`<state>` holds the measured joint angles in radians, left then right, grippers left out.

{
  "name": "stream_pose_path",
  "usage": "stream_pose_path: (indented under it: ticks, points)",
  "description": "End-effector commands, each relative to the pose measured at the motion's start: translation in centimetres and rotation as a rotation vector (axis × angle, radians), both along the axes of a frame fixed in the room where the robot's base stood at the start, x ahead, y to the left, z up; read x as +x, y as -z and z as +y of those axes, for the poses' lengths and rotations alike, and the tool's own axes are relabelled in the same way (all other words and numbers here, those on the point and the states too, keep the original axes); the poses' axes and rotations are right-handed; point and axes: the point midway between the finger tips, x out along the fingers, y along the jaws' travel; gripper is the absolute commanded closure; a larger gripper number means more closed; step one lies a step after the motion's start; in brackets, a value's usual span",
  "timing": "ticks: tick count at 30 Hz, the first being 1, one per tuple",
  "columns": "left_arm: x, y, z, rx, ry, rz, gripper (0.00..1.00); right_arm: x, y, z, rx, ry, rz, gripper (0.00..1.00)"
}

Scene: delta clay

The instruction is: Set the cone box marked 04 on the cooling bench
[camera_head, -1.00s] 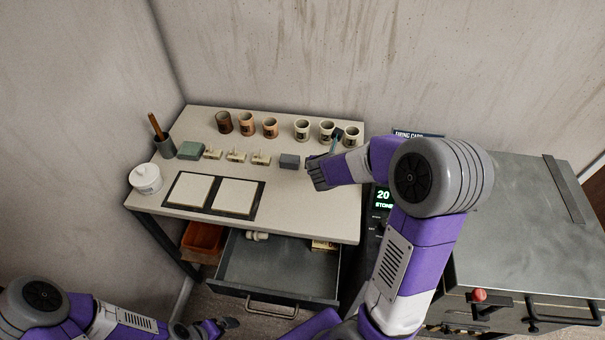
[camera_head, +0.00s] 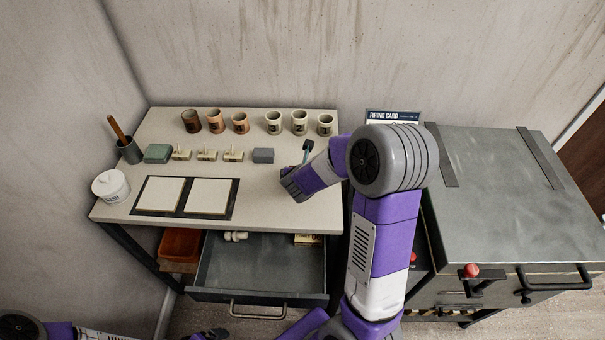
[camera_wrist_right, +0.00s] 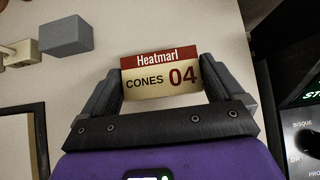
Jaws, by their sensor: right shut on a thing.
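The cone box marked 04 (camera_wrist_right: 160,76), cream with a red "Heatmarl" band, is between the fingers of my right gripper (camera_wrist_right: 163,72) in the right wrist view. The right gripper is shut on it. In the head view my right gripper (camera_head: 288,188) is over the right part of the pale-topped bench (camera_head: 275,205), and the box is hidden there. Whether the box touches the bench top, I cannot tell. My left gripper (camera_head: 214,333) shows only partly at the bottom edge, away from the bench; its jaws are unclear.
A grey block (camera_head: 263,155), small cone stands (camera_head: 206,154) and several mugs (camera_head: 240,123) are behind the gripper. Two white tiles lie on a dark tray (camera_head: 234,198) to its left. A kiln (camera_head: 500,190) stands right.

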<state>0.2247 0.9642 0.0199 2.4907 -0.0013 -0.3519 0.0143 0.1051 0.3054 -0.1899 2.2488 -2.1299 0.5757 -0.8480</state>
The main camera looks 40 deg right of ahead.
Motion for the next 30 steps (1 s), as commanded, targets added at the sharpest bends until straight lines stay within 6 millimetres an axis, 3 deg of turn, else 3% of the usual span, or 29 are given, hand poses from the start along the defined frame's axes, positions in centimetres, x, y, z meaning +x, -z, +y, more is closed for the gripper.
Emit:
stream_pose_path:
  ticks: [1,2,3,13,24,30]
  points:
    - [0.0,0.4,0.0,0.0,0.0,0.0,0.0,0.0,0.3,0.0,-0.001,0.0,-0.001,0.39]
    - [0.0,0.3,0.0,0.0,0.0,0.0,0.0,0.0,0.2,0.0,0.0,0.0,0.0,0.03]
    - [0.0,0.2,0.0,0.0,0.0,0.0,0.0,0.0,0.2,0.0,0.0,0.0,0.0,0.0]
    - [0.0,-0.4,0.0,0.0,0.0,0.0,0.0,0.0,-0.4,0.0,0.0,0.0,0.0,0.0]
    - [0.0,-3.1,0.0,0.0,0.0,0.0,0.0,-4.0,-6.0,3.6,0.001,-0.004,-0.004,0.0]
    - [0.0,-4.1,0.0,0.0,0.0,0.0,0.0,-5.8,-8.0,5.0,0.001,-0.002,-0.002,0.0]
